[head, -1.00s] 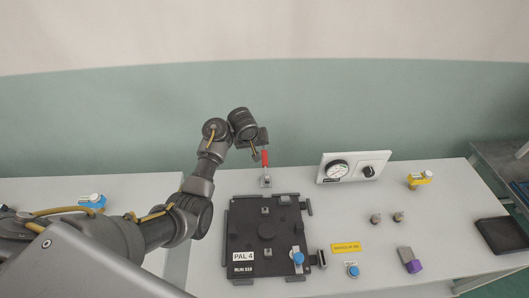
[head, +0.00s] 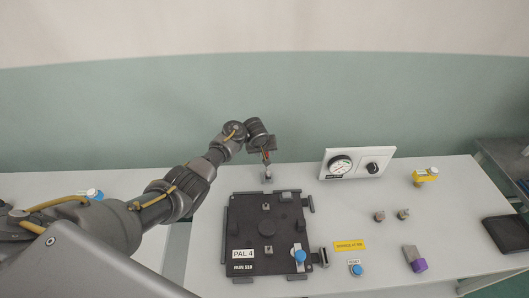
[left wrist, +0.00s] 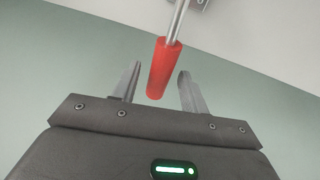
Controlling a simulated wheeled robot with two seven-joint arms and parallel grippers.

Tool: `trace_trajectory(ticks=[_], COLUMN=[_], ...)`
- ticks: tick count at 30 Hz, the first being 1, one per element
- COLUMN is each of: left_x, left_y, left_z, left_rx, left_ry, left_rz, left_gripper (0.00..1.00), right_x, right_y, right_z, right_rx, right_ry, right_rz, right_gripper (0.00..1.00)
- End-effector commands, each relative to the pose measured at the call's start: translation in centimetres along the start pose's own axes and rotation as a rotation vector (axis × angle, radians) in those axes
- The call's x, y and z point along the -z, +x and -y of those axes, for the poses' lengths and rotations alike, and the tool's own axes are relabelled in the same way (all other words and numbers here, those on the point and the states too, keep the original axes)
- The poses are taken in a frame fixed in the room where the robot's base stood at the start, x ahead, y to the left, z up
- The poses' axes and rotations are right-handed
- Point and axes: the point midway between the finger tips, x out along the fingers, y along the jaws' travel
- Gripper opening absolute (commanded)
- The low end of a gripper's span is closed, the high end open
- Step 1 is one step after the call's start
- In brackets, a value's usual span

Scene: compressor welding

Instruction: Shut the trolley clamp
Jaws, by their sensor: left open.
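The trolley clamp's red handle (left wrist: 163,70) stands between the two open fingers of my left gripper (left wrist: 160,92) in the left wrist view, with a gap on each side. Its metal rod (left wrist: 178,20) runs on towards the grey bench. In the head view the clamp (head: 267,174) stands at the back edge of the bench, behind the black plate, and the handle is mostly hidden by my left gripper (head: 265,156). The handle points up from the base. My right gripper is not in view.
A black pallet plate (head: 240,215) marked PAL 4 lies in front of the clamp. A white gauge panel (head: 350,164) stands to the right.

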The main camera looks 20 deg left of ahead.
Motion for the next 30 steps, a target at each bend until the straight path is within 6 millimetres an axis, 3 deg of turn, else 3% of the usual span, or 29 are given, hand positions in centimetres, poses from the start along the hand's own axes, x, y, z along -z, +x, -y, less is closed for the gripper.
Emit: trace_trajectory(ticks=[3, 13, 23, 30], left_x=[0.0, 0.0, 0.0, -0.1], left_y=[0.0, 0.0, -0.2, -1.2], left_z=[0.0, 0.1, 0.1, 0.0], left_rx=[0.0, 0.0, 0.002, -0.002], left_ry=[0.0, -0.001, 0.002, 0.023], left_rz=[0.0, 0.0, -0.012, -0.111], left_gripper=[0.44, 0.01, 0.0, 0.0], right_x=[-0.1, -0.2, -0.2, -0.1], right_y=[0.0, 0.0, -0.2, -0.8], right_z=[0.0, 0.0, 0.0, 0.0], right_rx=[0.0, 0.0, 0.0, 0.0], right_ry=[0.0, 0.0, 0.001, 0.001], right_rz=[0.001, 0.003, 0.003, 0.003], right_gripper=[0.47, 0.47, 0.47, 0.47])
